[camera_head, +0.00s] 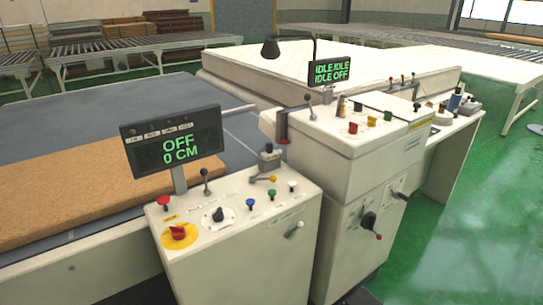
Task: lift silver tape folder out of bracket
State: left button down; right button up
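Neither of my grippers is in view. I cannot clearly make out the silver tape folder. A small grey metal piece (268,158) sits at the back right corner of the left console, but it is too small to tell whether it is the folder in its bracket. A grey metal bracket-like arm (283,122) stands at the left edge of the right console.
The left console (250,250) has a screen reading OFF 0 CM (172,143), knobs and levers. The right console (352,185) has buttons, levers and a crank. A white mattress (235,85) lies behind, a brown slab (75,190) at left. Green floor (470,240) is open at right.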

aim_at(270, 154)
jog(key=i+l+u, duration=0.5)
jog(key=i+l, duration=0.2)
jog(key=l, duration=0.25)
